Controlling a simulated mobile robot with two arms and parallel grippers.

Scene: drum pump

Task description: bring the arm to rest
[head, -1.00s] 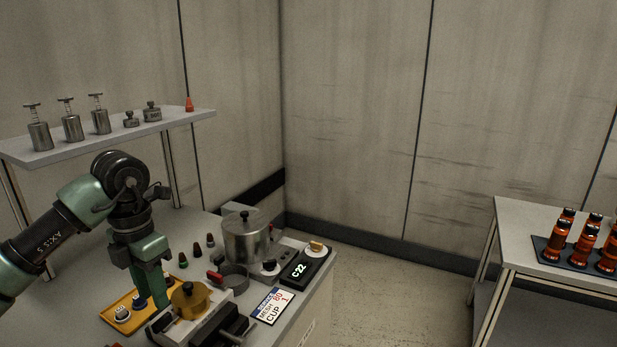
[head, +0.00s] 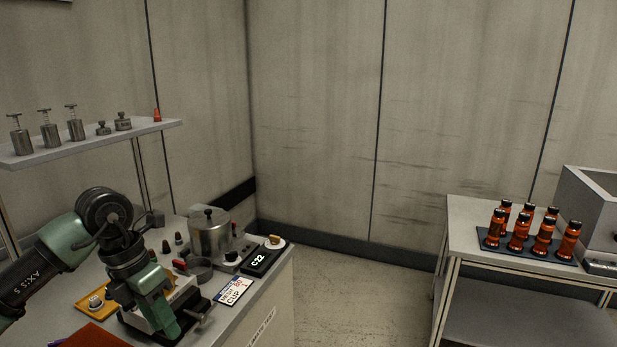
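My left arm (head: 62,243) comes in from the left, and its green gripper (head: 165,318) points down over the vise-like fixture at the front of the bench (head: 262,292). The fingers overlap the fixture, and I cannot tell whether they are open or shut, or whether anything is between them. The brass-coloured part on the fixture is mostly hidden behind the gripper. My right gripper is not in view.
A yellow tray (head: 92,305) lies left of the gripper. A shelf (head: 95,143) hangs behind. Orange bottles (head: 519,236) stand on a right-hand table (head: 470,212); floor lies between.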

